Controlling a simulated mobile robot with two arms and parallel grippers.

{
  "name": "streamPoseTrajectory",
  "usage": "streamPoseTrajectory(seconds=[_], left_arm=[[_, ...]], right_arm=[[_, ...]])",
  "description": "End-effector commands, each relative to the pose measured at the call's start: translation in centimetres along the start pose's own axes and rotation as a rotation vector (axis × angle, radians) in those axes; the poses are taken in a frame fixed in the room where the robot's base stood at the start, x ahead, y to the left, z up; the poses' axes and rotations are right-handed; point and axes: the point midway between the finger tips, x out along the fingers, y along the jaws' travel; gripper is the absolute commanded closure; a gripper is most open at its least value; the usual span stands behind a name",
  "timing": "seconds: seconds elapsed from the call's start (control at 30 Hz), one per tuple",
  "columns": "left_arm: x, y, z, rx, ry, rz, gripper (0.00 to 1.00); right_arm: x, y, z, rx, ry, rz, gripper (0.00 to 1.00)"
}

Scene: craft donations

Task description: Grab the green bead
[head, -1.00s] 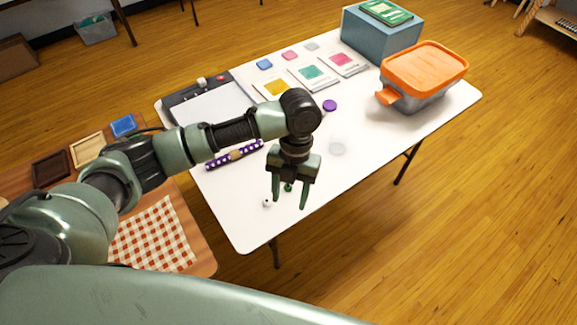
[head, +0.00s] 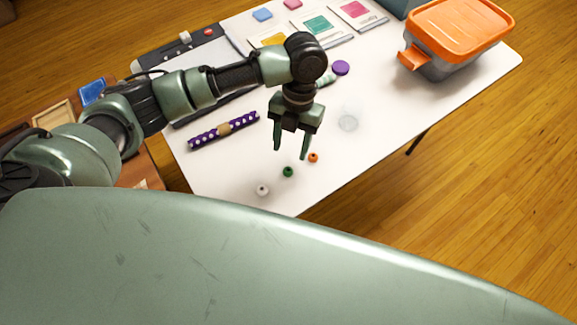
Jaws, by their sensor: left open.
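The green bead (head: 288,172) is a small dark-green ball with a hole, lying on the white table (head: 240,170) near its front edge. A white bead (head: 262,190) lies to its lower left and an orange bead (head: 313,157) to its upper right. My left gripper (head: 289,154) is open and empty. It points down, and its fingertips appear just above the green bead in the picture, with the bead fully in sight below them. The exact height of the fingers above the table is hard to tell. My right gripper is not in view.
A purple dotted roll (head: 205,138) lies left of my gripper. A purple disc (head: 341,68) and a faint clear round piece (head: 348,123) lie to the right. An orange-lidded container (head: 450,65) stands at the back right. Coloured cards (head: 318,27) lie at the back.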

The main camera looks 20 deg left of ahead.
Motion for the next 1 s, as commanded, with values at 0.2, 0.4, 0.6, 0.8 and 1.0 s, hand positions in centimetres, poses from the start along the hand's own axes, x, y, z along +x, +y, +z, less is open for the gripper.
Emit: streamPoseTrajectory(seconds=[0.2, 0.4, 0.6, 0.8, 1.0], left_arm=[[2.4, -0.1, -0.1, 0.000, 0.004, 0.001, 0.50], [5.2, -0.4, -0.1, 0.000, 0.006, 0.002, 0.50], [7.2, -0.3, 0.0, 0.000, 0.001, 0.001, 0.50], [7.3, -0.3, 0.0, 0.001, 0.000, 0.001, 0.50], [7.3, -0.3, 0.1, 0.001, 0.000, 0.001, 0.97]], right_arm=[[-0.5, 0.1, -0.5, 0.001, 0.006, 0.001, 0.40], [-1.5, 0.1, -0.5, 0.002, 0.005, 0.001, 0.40], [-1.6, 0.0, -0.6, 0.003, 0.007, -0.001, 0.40], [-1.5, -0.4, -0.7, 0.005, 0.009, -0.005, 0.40], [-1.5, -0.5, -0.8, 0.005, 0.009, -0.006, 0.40]])
